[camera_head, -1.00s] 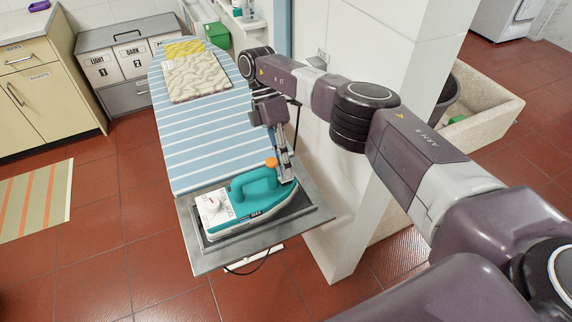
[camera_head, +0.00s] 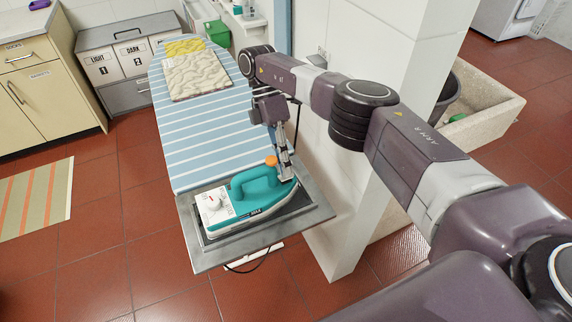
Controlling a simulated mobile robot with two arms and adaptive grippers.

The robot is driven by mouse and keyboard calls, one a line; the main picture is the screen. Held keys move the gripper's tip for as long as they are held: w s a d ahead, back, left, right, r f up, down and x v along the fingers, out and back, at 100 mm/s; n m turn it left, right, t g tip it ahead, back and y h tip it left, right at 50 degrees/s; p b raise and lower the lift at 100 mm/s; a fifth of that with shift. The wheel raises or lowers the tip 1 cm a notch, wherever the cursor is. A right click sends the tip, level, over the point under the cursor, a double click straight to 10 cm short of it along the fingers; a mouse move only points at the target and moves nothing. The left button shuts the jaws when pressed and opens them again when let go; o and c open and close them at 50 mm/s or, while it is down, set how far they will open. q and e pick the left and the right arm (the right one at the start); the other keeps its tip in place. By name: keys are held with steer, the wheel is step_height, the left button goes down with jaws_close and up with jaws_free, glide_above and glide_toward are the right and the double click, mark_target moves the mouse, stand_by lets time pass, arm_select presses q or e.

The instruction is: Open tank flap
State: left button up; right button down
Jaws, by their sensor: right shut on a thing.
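A teal and white iron (camera_head: 250,198) lies flat on the grey metal rest (camera_head: 217,257) at the near end of the ironing board. Its tip points right and its white heel with a dial is at the left. The tank flap looks to be the small orange piece (camera_head: 271,161) on top, near the front of the handle. My right gripper (camera_head: 285,172) reaches down from above at the front of the iron, beside the orange piece. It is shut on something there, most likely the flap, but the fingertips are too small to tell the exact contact. My left gripper is out of view.
The blue striped ironing board (camera_head: 205,135) carries folded cream cloth (camera_head: 196,76) and yellow cloth (camera_head: 185,47) at its far end. A white pillar (camera_head: 345,200) stands close on the right. A dark cord (camera_head: 250,266) hangs below the rest.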

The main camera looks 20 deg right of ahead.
steer(key=shift+a+f, duration=0.15)
steer(key=shift+a, duration=0.05)
steer(key=c, duration=2)
jaws_free()
steer(key=shift+w, duration=0.15)
steer(key=shift+c, duration=0.2)
step_height(320, 180, up, 9)
steer(key=p, duration=0.8)
steer(key=shift+p, duration=0.3)
step_height(320, 180, up, 10)
